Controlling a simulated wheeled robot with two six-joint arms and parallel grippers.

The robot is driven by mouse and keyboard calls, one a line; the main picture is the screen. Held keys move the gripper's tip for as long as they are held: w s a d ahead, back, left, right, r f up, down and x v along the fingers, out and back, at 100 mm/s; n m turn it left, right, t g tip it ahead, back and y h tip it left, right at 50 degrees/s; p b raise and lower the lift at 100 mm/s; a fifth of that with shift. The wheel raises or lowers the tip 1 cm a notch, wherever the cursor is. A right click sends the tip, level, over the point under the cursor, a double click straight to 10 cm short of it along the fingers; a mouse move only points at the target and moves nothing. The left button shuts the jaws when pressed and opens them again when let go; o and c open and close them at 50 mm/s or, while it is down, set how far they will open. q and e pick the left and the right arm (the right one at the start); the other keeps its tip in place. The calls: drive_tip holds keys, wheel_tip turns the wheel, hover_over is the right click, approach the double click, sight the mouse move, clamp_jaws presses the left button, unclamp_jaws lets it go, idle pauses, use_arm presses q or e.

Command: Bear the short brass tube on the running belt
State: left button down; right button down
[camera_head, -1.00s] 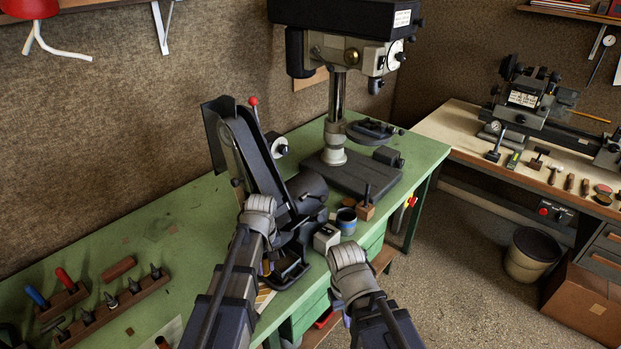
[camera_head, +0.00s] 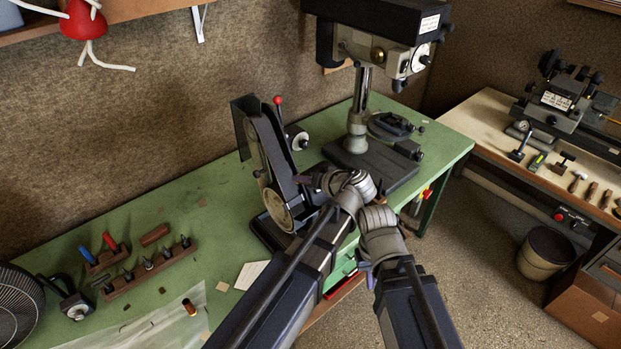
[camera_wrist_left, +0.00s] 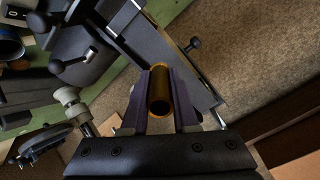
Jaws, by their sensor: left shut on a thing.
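The short brass tube (camera_wrist_left: 160,100) is between the jaws of my left gripper (camera_wrist_left: 160,106) in the left wrist view, its open end facing the camera. The dark belt (camera_wrist_left: 183,75) of the belt grinder runs just beyond the tube. I cannot tell whether tube and belt touch. In the head view the belt grinder (camera_head: 272,155) stands on the green bench, and my left gripper (camera_head: 312,182) is at its right side, with the tube hidden there. My right gripper (camera_head: 368,272) is low beside my left arm, its fingers mostly hidden by the wrist.
The drill press (camera_head: 362,110) stands close behind the grinder to the right.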

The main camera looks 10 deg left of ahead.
sight(285, 178)
use_arm(q)
drive_tip(key=shift+a, duration=0.1)
drive_tip(key=shift+d, duration=0.3)
drive_tip(key=shift+w+a+f+b, duration=0.2)
drive_tip(key=shift+a+f+b, duration=0.05)
drive_tip(key=shift+a+b, duration=0.1)
drive_tip(key=shift+b+x, duration=0.5)
drive_tip(key=shift+x, duration=0.5)
drive_tip(key=shift+b+x, duration=0.7)
drive_tip(key=shift+x, duration=0.9)
drive_tip(key=shift+b+x, duration=0.55)
drive_tip(key=shift+x, duration=0.45)
drive_tip(key=shift+r, duration=0.1)
idle(1.0)
